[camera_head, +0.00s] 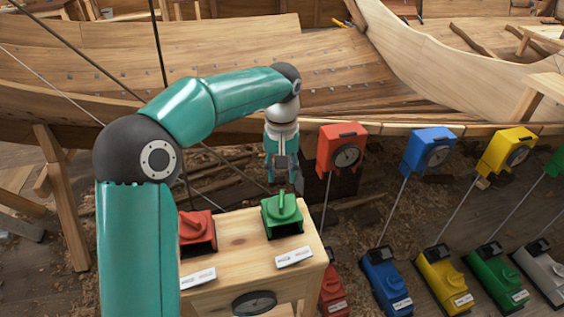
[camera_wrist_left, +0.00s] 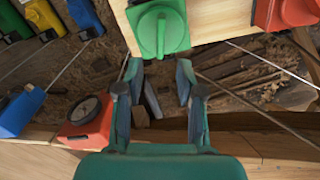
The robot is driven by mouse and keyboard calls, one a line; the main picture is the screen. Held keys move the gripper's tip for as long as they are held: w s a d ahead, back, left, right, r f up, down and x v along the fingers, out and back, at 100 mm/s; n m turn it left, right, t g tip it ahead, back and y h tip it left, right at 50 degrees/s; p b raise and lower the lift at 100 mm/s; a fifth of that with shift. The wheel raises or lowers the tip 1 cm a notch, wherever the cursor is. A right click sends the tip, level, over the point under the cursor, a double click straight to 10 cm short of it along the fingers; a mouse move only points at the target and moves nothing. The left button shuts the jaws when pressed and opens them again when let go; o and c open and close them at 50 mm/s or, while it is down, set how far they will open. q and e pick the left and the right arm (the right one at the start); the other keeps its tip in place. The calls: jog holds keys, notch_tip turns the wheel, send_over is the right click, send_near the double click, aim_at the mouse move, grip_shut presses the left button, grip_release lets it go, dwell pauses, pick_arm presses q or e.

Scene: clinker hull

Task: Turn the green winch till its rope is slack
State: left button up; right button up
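A green winch (camera_head: 284,222) with an upright handle sits on a light wooden bench (camera_head: 240,258), at its right end. In the left wrist view the green winch (camera_wrist_left: 175,37) lies just beyond my fingertips, its round top and bar handle facing the camera. My left gripper (camera_head: 281,178) points down, above and behind the winch in the head view. In the wrist view its fingers (camera_wrist_left: 160,72) are apart with nothing between them. I cannot make out a rope on this winch. My right gripper is not in view.
A red winch (camera_head: 197,234) sits left on the bench. Another green unit (camera_head: 497,280) stands on the floor among blue, yellow and grey ones, with lines rising to dial boxes such as the red box (camera_head: 341,148). The planked hull (camera_head: 330,80) spans the back.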

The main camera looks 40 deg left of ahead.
pick_arm(q)
jog(key=shift+r, duration=1.5)
